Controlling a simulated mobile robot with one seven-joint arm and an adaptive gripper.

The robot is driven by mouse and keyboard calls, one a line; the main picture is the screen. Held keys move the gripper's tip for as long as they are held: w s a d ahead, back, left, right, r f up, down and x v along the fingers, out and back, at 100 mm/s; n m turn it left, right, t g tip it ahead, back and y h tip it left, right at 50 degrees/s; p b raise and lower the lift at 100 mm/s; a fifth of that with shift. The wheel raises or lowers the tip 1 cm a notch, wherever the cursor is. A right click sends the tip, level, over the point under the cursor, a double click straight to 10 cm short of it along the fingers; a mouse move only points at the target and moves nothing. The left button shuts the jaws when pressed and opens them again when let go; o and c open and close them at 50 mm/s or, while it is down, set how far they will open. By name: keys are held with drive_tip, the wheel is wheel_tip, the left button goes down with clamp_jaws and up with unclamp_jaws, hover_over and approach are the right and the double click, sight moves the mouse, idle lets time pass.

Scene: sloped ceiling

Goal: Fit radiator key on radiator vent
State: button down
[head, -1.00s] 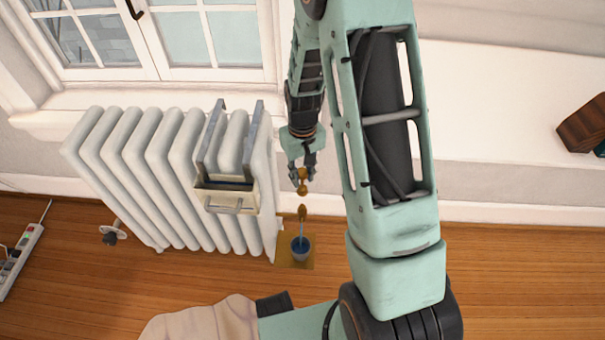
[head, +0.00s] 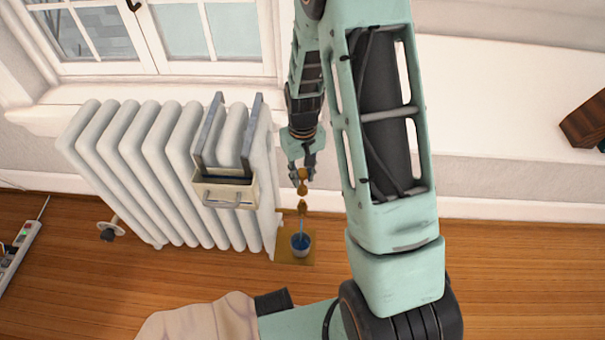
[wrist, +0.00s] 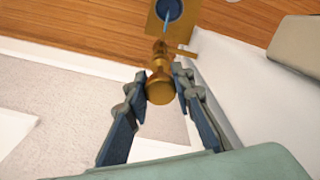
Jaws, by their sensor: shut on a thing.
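The brass radiator key (head: 303,184) is held between the fingertips of my gripper (head: 302,170), beside the right end of the white radiator (head: 150,160). The brass radiator vent (head: 302,207) is below the key in the head view, with a small gap showing between them. In the wrist view, the key (wrist: 160,88) sits between both fingers of my gripper (wrist: 157,78). It partly covers the vent (wrist: 160,52), whose side stem (wrist: 183,52) points right. I cannot tell there whether the two touch.
A cup (head: 301,244) with blue inside stands on a brown mat (head: 284,257) on the floor below the vent, with a thin pale blue line above it. A cream holder (head: 226,190) hangs on the radiator by grey straps. A power strip (head: 18,250) lies far left.

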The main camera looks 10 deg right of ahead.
sight(302, 187)
drive_tip(key=shift+f+b, duration=1.95)
drive_tip(key=shift+f, duration=1)
drive_tip(key=c, duration=1.6)
unclamp_jaws()
drive_tip(key=shift+r, duration=0.1)
